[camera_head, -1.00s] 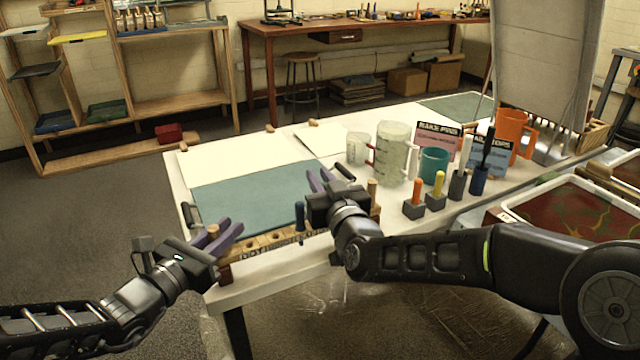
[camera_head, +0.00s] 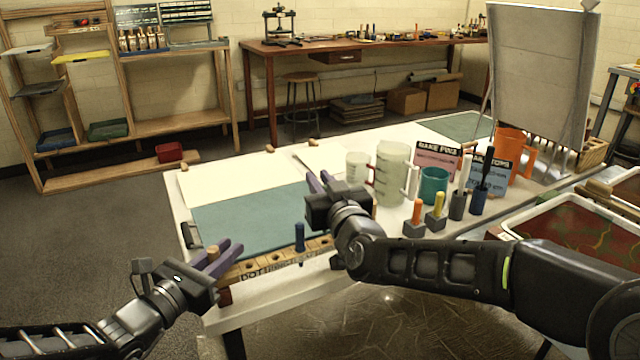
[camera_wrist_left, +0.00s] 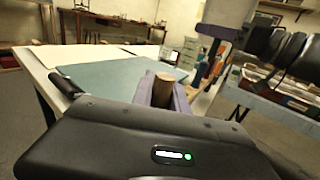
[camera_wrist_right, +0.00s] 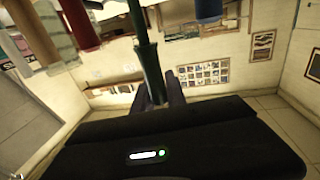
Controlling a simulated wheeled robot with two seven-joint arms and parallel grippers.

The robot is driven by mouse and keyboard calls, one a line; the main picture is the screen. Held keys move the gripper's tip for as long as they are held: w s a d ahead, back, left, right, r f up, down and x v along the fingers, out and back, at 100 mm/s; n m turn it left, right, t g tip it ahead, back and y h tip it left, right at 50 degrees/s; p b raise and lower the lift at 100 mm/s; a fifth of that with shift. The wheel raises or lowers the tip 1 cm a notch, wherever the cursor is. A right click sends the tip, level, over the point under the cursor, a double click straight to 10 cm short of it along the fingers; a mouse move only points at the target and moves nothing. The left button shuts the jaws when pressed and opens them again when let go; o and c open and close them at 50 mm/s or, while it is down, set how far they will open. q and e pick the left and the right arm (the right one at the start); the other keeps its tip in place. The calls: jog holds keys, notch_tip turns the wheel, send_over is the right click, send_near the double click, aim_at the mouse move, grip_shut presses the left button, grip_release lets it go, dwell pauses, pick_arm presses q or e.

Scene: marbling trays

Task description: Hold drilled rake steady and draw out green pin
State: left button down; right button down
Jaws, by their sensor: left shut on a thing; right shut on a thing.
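The drilled rake (camera_head: 265,262), a pale wooden bar with holes along its top, lies along the near edge of the table. My left gripper (camera_head: 222,258) is shut on a wooden peg at its left end; the brown peg (camera_wrist_left: 163,88) shows between the purple fingers in the left wrist view. A blue pin (camera_head: 299,238) stands upright in the bar. My right gripper (camera_head: 318,184) is over the bar's right part, hiding it. In the right wrist view it is shut on the green pin (camera_wrist_right: 149,62). Whether the pin's far end is clear of its hole I cannot tell.
Right of my right gripper stand clear jugs (camera_head: 391,172), a teal mug (camera_head: 434,186), an orange jug (camera_head: 512,152) and small block-mounted tools (camera_head: 414,222). A teal sheet (camera_head: 245,219) lies flat behind the rake. A marbling tray (camera_head: 520,222) is at far right.

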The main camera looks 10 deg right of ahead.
pick_arm(q)
jog(key=c, duration=1.2)
grip_release()
jog(key=shift+s+a, duration=0.1)
jog(key=v, duration=1.1)
jog(key=shift+s+a, duration=0.2)
jog(key=shift+s, duration=0.1)
jog(key=shift+s, duration=0.1)
